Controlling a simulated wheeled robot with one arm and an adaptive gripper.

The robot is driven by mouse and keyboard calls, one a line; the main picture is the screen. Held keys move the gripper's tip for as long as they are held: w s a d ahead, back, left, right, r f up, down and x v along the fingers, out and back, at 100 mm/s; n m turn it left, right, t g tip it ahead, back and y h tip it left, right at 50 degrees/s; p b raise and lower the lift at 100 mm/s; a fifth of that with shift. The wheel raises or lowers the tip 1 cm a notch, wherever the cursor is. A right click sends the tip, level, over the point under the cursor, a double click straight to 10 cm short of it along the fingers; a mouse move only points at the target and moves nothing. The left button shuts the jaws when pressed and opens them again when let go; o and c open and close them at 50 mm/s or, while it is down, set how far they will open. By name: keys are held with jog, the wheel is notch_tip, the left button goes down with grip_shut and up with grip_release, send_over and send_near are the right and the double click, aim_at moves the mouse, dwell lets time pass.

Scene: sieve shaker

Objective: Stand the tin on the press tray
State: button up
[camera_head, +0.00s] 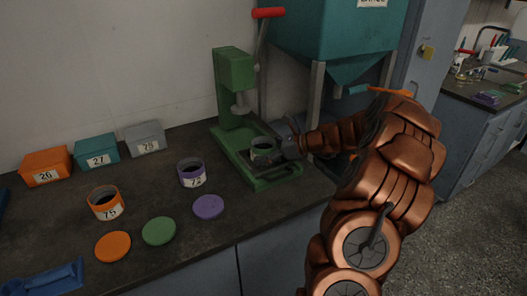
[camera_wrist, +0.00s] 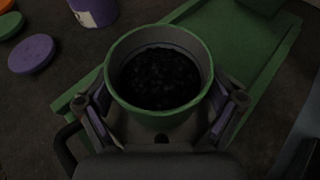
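The green tin (camera_head: 263,152), open at the top and filled with dark grains, is upright over the press tray (camera_head: 268,184). In the wrist view the tin (camera_wrist: 160,122) is level and between my two fingers. My gripper (camera_head: 279,148) reaches in from the right; it also shows in the wrist view (camera_wrist: 162,108). The fingers look spread, with a slight gap to the tin's sides. The tin's underside is hidden, so I cannot tell for sure that it touches the tray. The green tray also shows in the wrist view (camera_wrist: 252,62).
The green press (camera_head: 235,85) with its red-handled lever (camera_head: 268,13) rises behind the tray. A purple tin (camera_head: 191,174) and an orange tin (camera_head: 106,203) stand at left, with orange, green and purple lids before them. Numbered boxes line the wall. A teal hopper (camera_head: 330,40) stands behind.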

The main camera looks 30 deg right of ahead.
jog(key=shift+r, duration=0.1)
dwell(0.3)
jog(key=shift+s+d+r, duration=0.2)
jog(key=shift+s, duration=0.05)
jog(key=v, duration=1.1)
jog(key=shift+s+r, duration=0.1)
jog(key=shift+s, duration=0.05)
jog(key=a+n+g, duration=0.1)
jog(key=a+n, duration=0.1)
jog(key=a, duration=0.3)
jog(key=a+n+g, duration=0.2)
jog(key=a, duration=0.3)
jog(key=a+n+g+y, duration=0.1)
jog(key=a+n, duration=0.1)
jog(key=a, duration=0.3)
jog(key=shift+s+r+g, duration=0.2)
jog(key=shift+r+g, duration=0.1)
jog(key=shift+r, duration=0.1)
jog(key=s+a+f+n+g+h, duration=0.3)
jog(key=s+a+n+g, duration=0.4)
jog(key=s+a+n, duration=0.85)
jog(key=s+f+n+g+h, duration=0.1)
jog(key=s+f+n+h, duration=0.2)
jog(key=s, duration=1.1)
jog(key=n+h, duration=0.3)
jog(key=shift+a+h, duration=0.25)
jog(key=shift+h, duration=0.15)
